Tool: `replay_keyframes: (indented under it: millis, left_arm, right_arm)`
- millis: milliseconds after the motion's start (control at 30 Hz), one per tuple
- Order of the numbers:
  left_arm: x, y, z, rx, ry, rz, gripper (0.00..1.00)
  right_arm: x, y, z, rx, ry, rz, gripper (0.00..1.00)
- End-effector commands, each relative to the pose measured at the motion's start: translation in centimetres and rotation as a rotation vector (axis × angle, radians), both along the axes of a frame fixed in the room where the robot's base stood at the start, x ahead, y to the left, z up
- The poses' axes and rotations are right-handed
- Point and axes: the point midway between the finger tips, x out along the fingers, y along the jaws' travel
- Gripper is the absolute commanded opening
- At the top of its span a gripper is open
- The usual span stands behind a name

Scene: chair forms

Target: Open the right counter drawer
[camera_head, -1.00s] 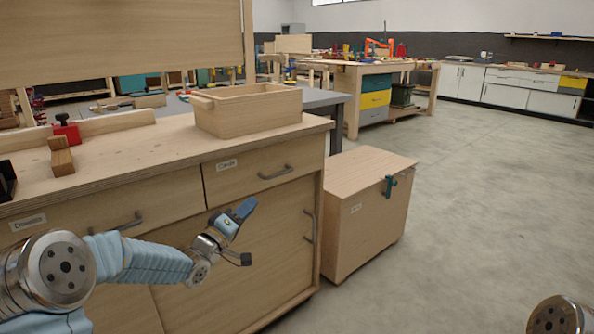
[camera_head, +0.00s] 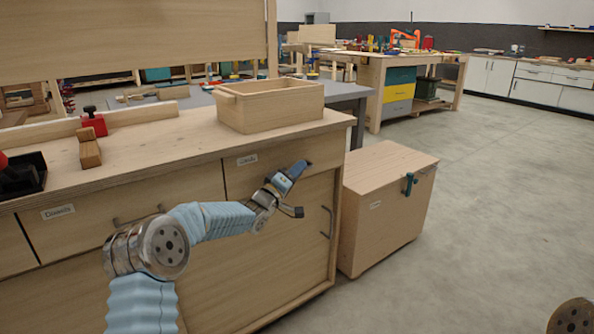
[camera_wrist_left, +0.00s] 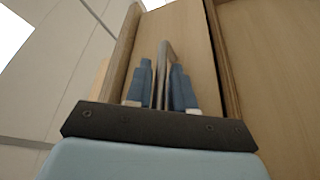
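The right counter drawer (camera_head: 240,178) is a light wood front with a small white label, under the right end of the counter top. It looks shut, flush with the cabinet. My left gripper (camera_head: 296,168) is in front of its right half and hides its handle in the head view. In the left wrist view the grey bar handle (camera_wrist_left: 164,62) stands between the two blue fingers (camera_wrist_left: 161,88). The fingers are a little apart, with a narrow gap beside the bar; I see no firm grip. My right gripper is out of view.
A left drawer (camera_head: 90,222) and a cupboard door with an upright handle (camera_head: 327,222) are nearby. An open wooden box (camera_head: 270,112) stands on the counter (camera_head: 190,140). A wooden chest (camera_head: 375,220) stands close at the right. The floor beyond is clear.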

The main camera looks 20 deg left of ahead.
Motion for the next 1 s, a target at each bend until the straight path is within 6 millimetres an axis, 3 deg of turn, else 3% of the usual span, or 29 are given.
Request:
replay_keyframes:
  millis: [233, 400, 767, 1000]
  left_arm:
    - [0.1, 0.0, 0.0, 0.000, 0.001, 0.001, 0.23]
    - [0.1, 0.0, 0.0, 0.000, 0.001, 0.001, 0.00]
    - [-0.1, -0.1, -0.1, 0.000, 0.001, 0.001, 0.00]
    - [-1.6, -2.1, -0.7, -0.001, -0.001, -0.001, 0.00]
  right_arm:
    - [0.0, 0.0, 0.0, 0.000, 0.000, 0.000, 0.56]
    - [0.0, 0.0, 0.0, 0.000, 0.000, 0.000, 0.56]
    - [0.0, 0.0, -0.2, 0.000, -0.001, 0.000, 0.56]
    - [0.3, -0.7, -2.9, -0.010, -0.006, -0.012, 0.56]
